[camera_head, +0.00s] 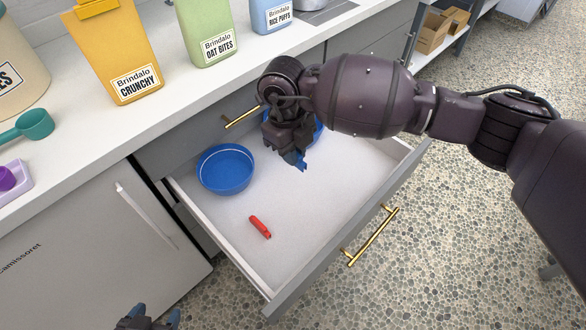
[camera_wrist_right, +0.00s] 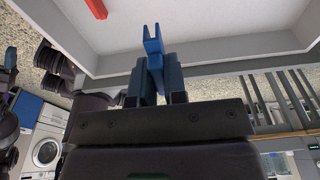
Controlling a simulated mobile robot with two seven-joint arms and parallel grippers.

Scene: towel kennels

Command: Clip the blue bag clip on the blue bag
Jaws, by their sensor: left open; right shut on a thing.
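The blue bag (camera_head: 272,16), labelled Rice Puffs, stands on the counter at the top; its upper part is cut off by the frame edge. My right gripper (camera_head: 296,157) is over the open drawer and points down into it. In the right wrist view my right gripper (camera_wrist_right: 156,85) is shut on the blue bag clip (camera_wrist_right: 153,45), which sticks out past the fingertips. In the head view the clip is hard to tell from the blue fingertips. My left gripper (camera_head: 150,319) is open and empty at the bottom left, partly out of frame.
The open drawer (camera_head: 316,215) holds a blue bowl (camera_head: 225,169) and a red clip (camera_head: 260,227). A blue thing (camera_head: 319,128) is partly hidden behind my right gripper. An orange bag (camera_head: 121,55) and a green bag (camera_head: 207,32) stand left of the blue bag.

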